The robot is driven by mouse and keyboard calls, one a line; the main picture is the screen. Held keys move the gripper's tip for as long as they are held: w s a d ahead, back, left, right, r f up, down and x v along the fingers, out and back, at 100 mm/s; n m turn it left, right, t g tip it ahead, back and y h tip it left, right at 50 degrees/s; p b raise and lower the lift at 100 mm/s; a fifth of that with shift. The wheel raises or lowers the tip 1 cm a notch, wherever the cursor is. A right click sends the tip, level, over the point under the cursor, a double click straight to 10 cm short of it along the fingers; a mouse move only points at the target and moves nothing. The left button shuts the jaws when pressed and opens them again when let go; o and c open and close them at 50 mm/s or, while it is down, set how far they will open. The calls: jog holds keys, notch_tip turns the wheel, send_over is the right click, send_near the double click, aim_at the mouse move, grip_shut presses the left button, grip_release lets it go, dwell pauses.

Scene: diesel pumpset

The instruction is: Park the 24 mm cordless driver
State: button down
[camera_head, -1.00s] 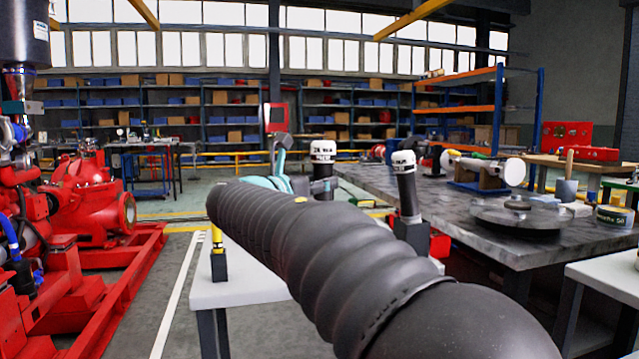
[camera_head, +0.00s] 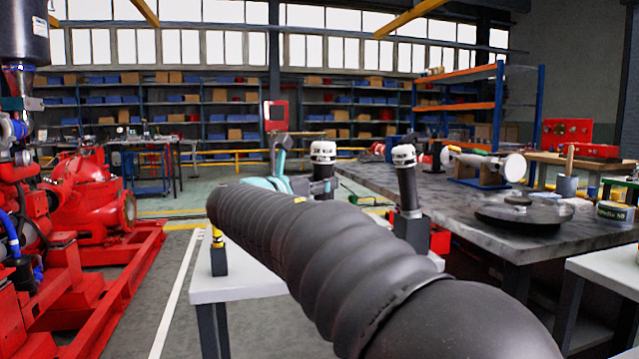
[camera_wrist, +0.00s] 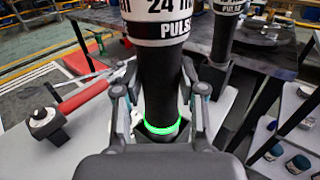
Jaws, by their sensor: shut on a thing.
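The 24 mm cordless driver (camera_wrist: 158,75) is a black upright cylinder with a white band reading "24" and "PULS", and a glowing green ring low on its body. My gripper (camera_wrist: 155,95) is shut around its body in the wrist view.
A white table (camera_head: 240,283) lies below. A red-handled tool (camera_wrist: 80,98) lies on it, left of my gripper. A small yellow-topped item in a dark block (camera_head: 218,260) stands at its left edge. A large grey bench (camera_head: 460,215) is behind right; red pump machinery (camera_head: 85,195) is left.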

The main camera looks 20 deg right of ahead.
jog(key=shift+f, duration=0.2)
jog(key=c, duration=0.6)
grip_release()
jog(key=shift+f, duration=0.15)
jog(key=shift+a, duration=0.1)
jog(key=v, duration=1.2)
jog(key=shift+s, duration=0.1)
